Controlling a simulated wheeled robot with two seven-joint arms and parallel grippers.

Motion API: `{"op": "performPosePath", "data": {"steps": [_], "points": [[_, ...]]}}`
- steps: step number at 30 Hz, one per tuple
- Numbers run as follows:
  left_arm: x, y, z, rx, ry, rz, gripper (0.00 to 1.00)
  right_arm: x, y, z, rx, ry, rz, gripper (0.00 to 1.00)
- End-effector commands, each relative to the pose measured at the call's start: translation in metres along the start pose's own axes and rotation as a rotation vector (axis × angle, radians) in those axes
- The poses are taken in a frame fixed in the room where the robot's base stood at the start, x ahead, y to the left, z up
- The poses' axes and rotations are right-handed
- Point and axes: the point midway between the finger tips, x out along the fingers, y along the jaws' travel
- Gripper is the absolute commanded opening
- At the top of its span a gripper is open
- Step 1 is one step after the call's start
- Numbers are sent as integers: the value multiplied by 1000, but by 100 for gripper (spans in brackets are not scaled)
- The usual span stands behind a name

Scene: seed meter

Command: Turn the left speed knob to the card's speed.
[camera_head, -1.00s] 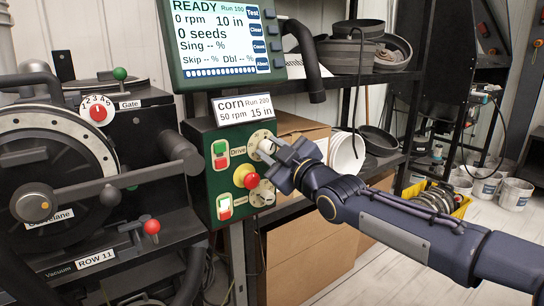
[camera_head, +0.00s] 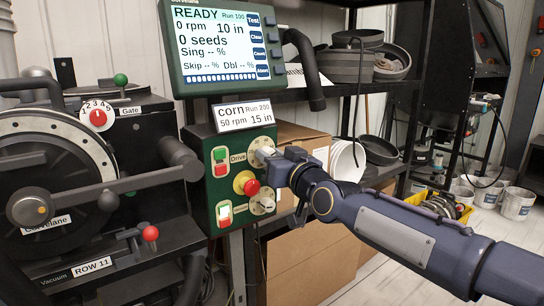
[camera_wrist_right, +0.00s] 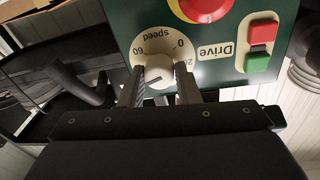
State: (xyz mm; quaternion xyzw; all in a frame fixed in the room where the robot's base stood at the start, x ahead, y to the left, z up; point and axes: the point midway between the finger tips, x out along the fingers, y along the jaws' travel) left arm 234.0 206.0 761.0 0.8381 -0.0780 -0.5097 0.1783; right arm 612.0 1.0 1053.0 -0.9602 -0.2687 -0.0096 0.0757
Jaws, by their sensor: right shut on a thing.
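The drive speed knob (camera_wrist_right: 158,72) is a pale round knob on a cream dial marked "speed", with 0, 20 and 60 readable, in the right wrist view. A dark line on the knob points to the lower left in that view. My right gripper (camera_wrist_right: 162,88) is shut on this knob, one finger on each side. In the head view my right gripper (camera_head: 277,164) covers part of the upper dial (camera_head: 262,147) beside the "Drive" label. The card (camera_head: 244,116) reads corn, Run 200, 50 rpm, 15 in. My left gripper is out of view.
A red stop button (camera_head: 248,185) on the green panel sits close below the gripper, with a second dial (camera_head: 262,202) under it. The display (camera_head: 222,45) reads READY, 0 rpm, 10 in. The seed meter (camera_head: 55,185) stands left; cardboard boxes (camera_head: 310,262) lie below the arm.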

Motion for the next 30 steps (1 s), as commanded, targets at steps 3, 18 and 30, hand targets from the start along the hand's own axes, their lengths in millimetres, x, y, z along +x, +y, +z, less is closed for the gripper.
{"op": "performPosePath", "data": {"steps": [3,18,30], "points": [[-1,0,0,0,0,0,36,0,1,2,35,-9,3,7],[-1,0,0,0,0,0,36,0,1,3,68,-13,6,7],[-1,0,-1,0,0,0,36,0,0,1,67,-9,5,51]]}}
